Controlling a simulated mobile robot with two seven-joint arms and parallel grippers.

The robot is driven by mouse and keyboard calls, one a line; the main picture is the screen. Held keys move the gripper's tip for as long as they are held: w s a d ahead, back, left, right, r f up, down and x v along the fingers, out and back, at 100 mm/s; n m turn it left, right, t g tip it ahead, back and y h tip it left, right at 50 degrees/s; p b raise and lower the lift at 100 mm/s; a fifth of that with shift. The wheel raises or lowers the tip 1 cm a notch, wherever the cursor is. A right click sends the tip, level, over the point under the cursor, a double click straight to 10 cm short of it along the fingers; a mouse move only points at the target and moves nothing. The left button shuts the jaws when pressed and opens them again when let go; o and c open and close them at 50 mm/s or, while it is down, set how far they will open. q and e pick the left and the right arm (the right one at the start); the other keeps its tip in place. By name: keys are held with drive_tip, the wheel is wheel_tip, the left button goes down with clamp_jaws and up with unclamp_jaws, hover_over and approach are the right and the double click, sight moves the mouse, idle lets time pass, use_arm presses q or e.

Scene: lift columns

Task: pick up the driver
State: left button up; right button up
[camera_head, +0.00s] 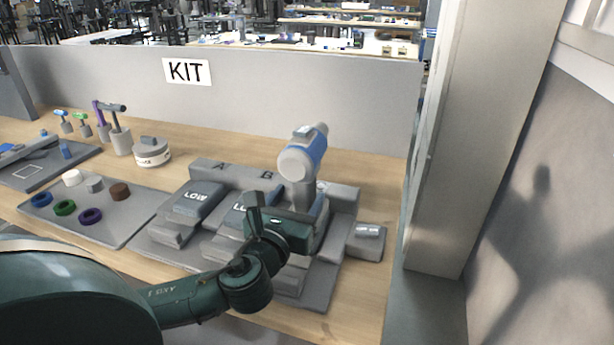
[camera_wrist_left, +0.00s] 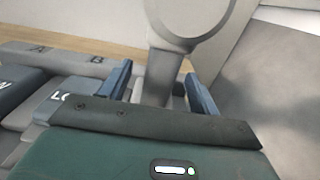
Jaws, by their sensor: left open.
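The driver (camera_head: 302,158), pale grey with a blue band, stands upright at the back right of a grey holder (camera_head: 339,192) marked A and B. Its head is at the top and its handle points down. My left gripper (camera_head: 287,208) is open at the handle, low on the driver. In the left wrist view, the driver's handle (camera_wrist_left: 160,72) shows between the two blue fingers, with a gap visible on the right side. Contact with the left finger cannot be told. The lower end of the handle is hidden behind my gripper. My right gripper is not in view.
Blocks marked LOW (camera_head: 195,201) sit on the holder left of my gripper. A grey tray (camera_head: 128,206) with coloured rings lies further left, with a white round container (camera_head: 152,153) behind it. A grey panel (camera_head: 110,85) closes the back; a pillar (camera_head: 480,140) stands right.

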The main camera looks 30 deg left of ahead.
use_arm(q)
drive_tip(key=x, duration=0.6)
drive_tip(key=shift+w+r+p, duration=0.1)
drive_tip(key=shift+w+p, duration=0.2)
drive_tip(key=shift+d, duration=0.1)
clamp_jaws()
drive_tip(key=shift+r, duration=0.2)
